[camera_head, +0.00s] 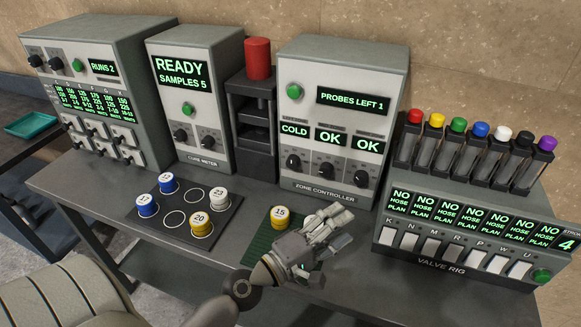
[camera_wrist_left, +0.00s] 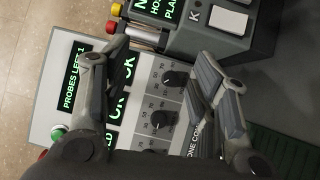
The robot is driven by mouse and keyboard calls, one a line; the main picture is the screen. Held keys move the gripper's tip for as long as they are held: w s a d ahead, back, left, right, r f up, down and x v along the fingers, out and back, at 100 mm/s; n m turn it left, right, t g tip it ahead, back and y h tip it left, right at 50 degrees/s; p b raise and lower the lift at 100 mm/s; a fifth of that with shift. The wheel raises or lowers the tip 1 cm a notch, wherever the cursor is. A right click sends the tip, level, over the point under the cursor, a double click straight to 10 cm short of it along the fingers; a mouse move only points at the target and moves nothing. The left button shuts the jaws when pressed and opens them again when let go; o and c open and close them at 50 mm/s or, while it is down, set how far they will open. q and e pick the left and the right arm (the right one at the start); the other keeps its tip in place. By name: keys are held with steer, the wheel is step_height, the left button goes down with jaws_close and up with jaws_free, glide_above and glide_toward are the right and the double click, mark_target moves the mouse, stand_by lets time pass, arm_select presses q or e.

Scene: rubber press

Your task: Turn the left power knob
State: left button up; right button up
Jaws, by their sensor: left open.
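The zone controller (camera_head: 342,110) is a grey box with three black knobs in a row. Its left knob (camera_head: 293,162) sits under a display reading COLD. The middle knob (camera_head: 328,170) and right knob (camera_head: 363,177) sit under displays reading OK. My left gripper (camera_head: 338,226) is open, in front of and below the controller panel, apart from the knobs. In the left wrist view its spread fingers (camera_wrist_left: 162,58) frame part of the panel, with the right knob (camera_wrist_left: 172,78) and middle knob (camera_wrist_left: 158,121) between them. The left knob is not clearly visible there. My right gripper is not in view.
The valve rig (camera_head: 450,265) stands to the right. A dark sample tray (camera_head: 231,213) and the core meter (camera_head: 190,100) are to the left.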

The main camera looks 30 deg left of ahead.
arm_select(q)
steer(key=w+a+n+t+y, duration=0.25)
steer(key=a+n+y, duration=0.25)
steer(key=a+n, duration=0.25)
steer(key=n+g+y, duration=0.3)
steer(key=n+y, duration=0.4)
steer(key=n, duration=0.4)
glide_toward(292, 165)
steer(key=p+x, duration=0.1)
steer(key=x, duration=0.8)
steer(key=shift+w, duration=0.1)
steer(key=c, duration=1)
